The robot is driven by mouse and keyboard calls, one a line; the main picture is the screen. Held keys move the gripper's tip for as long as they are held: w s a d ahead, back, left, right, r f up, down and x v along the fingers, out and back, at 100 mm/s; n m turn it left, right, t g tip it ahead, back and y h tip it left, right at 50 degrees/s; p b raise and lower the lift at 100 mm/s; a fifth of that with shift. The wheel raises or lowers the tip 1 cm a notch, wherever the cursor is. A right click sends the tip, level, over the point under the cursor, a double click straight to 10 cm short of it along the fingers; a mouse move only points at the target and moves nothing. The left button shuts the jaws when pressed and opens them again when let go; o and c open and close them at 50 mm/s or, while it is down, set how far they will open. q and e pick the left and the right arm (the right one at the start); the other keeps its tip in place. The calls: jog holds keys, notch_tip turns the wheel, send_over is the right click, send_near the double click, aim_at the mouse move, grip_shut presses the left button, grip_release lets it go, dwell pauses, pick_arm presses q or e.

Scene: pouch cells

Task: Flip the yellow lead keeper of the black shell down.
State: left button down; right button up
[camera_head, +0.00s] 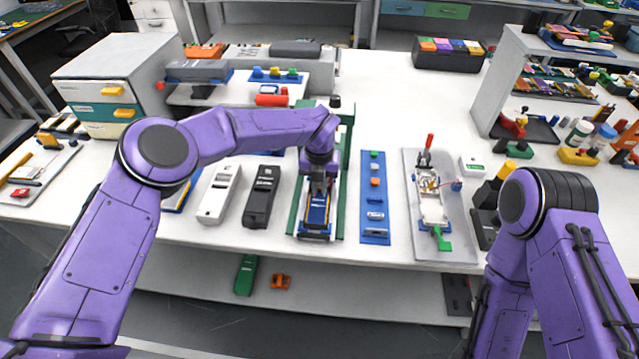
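A black shell (262,197) lies lengthwise on the white table, just right of a similar white shell (220,194). I cannot make out a yellow lead keeper on the black shell at this size. My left gripper (318,190) points down to the right of the black shell, apart from it. It is over a blue piece (316,212) in a green-sided frame (344,175). The gripper's fingers are small and partly hidden by its own wrist, so I cannot tell whether they hold the blue piece. My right arm is at the right; its gripper is out of view.
A blue strip with small parts (375,215) lies right of the frame. Farther right, a grey plate (460,240) carries a fixture with red and green handles. A grey drawer cabinet (110,90) stands at the back left.

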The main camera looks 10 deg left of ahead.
pick_arm(q)
jog(key=shift+f+b, duration=0.15)
jog(key=shift+b, duration=0.25)
jog(key=shift+s+t+b, duration=0.2)
jog(key=shift+t+b, duration=0.15)
jog(key=shift+t, duration=0.35)
jog(key=c, duration=1.2)
grip_release()
jog(key=shift+o, duration=0.2)
notch_tip(320, 180, up, 11)
jog(key=s+b, duration=0.1)
jog(key=b, duration=0.1)
jog(key=shift+s+f, duration=0.15)
jog(key=shift+f, duration=0.05)
